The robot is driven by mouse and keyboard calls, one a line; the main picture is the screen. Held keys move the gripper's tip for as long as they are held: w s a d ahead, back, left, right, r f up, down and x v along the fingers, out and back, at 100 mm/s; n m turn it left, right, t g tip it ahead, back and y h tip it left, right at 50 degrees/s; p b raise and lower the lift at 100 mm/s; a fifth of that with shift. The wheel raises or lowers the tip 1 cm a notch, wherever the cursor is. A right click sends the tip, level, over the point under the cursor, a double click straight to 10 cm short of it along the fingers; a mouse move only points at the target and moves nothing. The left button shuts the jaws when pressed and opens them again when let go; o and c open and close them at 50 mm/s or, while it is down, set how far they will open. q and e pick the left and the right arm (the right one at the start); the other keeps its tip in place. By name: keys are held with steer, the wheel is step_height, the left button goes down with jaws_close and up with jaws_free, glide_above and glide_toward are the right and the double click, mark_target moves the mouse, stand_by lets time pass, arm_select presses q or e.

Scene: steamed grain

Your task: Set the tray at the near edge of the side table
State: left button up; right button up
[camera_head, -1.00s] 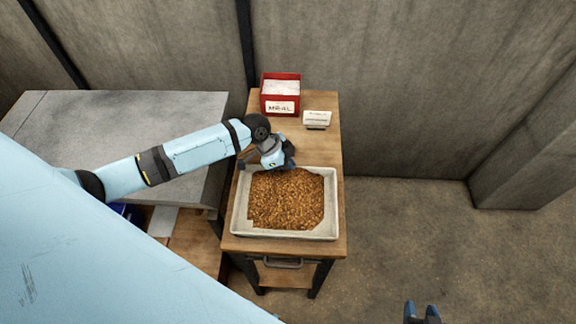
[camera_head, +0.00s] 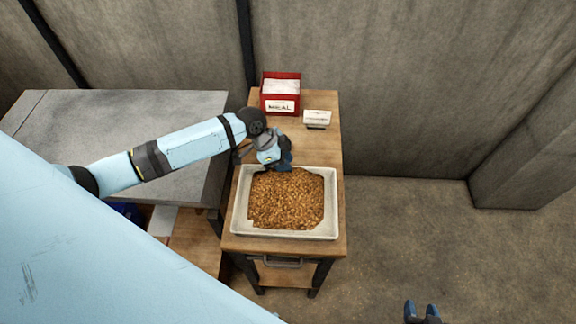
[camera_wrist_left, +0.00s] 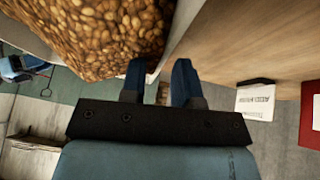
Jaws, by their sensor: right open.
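The pale tray (camera_head: 332,205), filled with brown grain (camera_head: 286,200), sits flat on the near part of the wooden side table (camera_head: 325,148). A strip of bare wood shows between it and the near edge. My left gripper (camera_head: 286,166) is at the tray's back rim. In the left wrist view, my left gripper (camera_wrist_left: 160,72) has its fingers apart, with the tray wall (camera_wrist_left: 183,30) beyond the gap; I cannot tell whether they touch it. My right gripper (camera_head: 422,309) is open and empty over the floor at the bottom right.
A red meal box (camera_head: 281,104) and a small white labelled card holder (camera_head: 317,118) stand at the back of the side table. A grey bench (camera_head: 95,120) is to the left. Concrete walls stand behind. The floor (camera_head: 410,230) to the right is clear.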

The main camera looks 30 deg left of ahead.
arm_select(q)
steer(key=v, duration=1)
steer(key=shift+b, duration=0.45)
steer(key=shift+s, duration=0.1)
